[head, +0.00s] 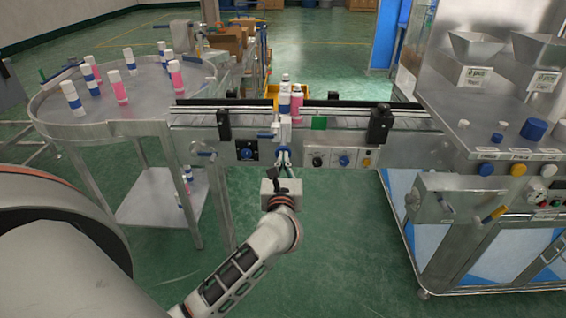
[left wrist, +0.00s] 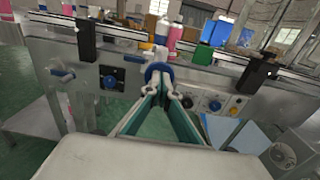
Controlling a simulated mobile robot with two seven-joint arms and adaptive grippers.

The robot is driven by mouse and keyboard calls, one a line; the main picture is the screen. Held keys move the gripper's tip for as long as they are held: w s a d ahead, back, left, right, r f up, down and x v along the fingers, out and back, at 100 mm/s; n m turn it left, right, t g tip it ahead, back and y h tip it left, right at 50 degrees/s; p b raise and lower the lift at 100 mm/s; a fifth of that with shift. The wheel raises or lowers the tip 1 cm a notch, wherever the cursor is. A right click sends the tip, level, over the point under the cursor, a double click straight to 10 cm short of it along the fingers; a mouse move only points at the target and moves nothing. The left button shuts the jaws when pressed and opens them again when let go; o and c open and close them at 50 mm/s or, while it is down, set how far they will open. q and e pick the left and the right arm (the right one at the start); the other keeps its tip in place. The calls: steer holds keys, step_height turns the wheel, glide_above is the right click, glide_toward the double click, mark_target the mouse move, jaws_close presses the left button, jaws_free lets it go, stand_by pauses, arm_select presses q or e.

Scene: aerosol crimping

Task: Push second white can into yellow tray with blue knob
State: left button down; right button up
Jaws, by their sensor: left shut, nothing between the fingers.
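A white can (head: 284,98) stands upright on the conveyor, close beside a pink can (head: 297,103). In the left wrist view the white can (left wrist: 162,30) and pink can (left wrist: 175,36) stand beyond the conveyor's front rail. A yellow tray (head: 271,91) shows partly behind the conveyor, half hidden by the cans. The blue knob (left wrist: 157,71) is on the conveyor's front, below the cans. My left gripper (head: 283,160) is shut and empty, its fingertips (left wrist: 160,88) right at the knob; contact cannot be told. My right gripper is not in view.
A round steel table (head: 130,105) with several white and pink cans stands left. Black clamps (head: 380,123) and a green block (head: 319,123) sit along the conveyor (head: 410,150). A steel machine with hoppers (head: 476,47) stands right. The floor before the conveyor is clear.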

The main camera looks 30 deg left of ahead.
mark_target(284, 135)
arm_select(q)
steer(key=b+x, duration=0.1)
steer(key=x, duration=1)
steer(key=shift+w+a+b, duration=0.2)
steer(key=shift+a+b, duration=0.05)
steer(key=shift+b, duration=0.1)
steer(key=shift+r, duration=0.1)
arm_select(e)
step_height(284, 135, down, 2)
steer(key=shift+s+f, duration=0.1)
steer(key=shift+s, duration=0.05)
